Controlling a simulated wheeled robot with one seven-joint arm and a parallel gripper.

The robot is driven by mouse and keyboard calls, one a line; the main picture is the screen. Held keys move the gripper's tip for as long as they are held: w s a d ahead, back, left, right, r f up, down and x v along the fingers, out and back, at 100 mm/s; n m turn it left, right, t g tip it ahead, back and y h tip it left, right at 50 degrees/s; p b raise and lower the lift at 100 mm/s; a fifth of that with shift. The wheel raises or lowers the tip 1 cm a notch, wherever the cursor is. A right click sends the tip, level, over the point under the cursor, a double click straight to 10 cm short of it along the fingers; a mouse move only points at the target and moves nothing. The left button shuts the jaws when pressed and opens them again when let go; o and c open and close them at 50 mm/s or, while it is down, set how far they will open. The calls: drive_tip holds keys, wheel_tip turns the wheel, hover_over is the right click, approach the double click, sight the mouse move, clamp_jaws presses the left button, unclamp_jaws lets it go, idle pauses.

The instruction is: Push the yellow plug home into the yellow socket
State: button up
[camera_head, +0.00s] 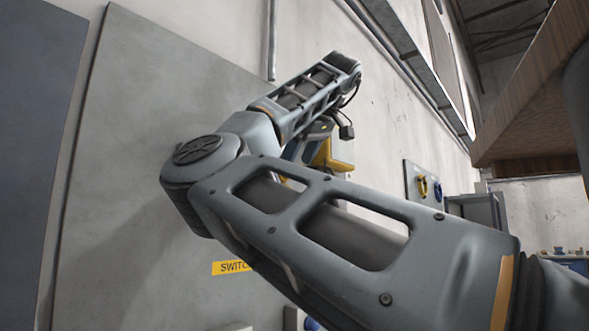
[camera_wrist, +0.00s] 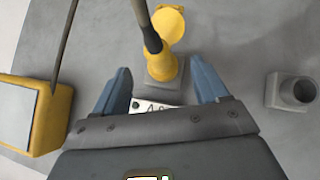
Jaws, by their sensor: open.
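In the wrist view, the yellow plug (camera_wrist: 162,68) stands between the two blue fingers of my gripper (camera_wrist: 163,86), with a dark cable running from it to the top edge. A round yellow disc (camera_wrist: 168,24), like an open lid, shows just beyond it. I cannot clearly separate plug from yellow socket here, nor tell how deep the plug sits. My gripper is open, with visible gaps on both sides of the yellow body. In the head view my arm hides most of this area.
A yellow-framed box with a grey face (camera_wrist: 14,115) lies left of my fingers. A grey round fitting (camera_wrist: 297,92) stands to the right. A white label (camera_wrist: 152,106) is partly hidden. In the head view, a wall panel (camera_head: 424,188) carries yellow and blue rings.

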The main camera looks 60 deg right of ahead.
drive_tip(key=v, duration=0.4)
drive_tip(key=shift+b, duration=0.35)
drive_tip(key=shift+a, duration=0.1)
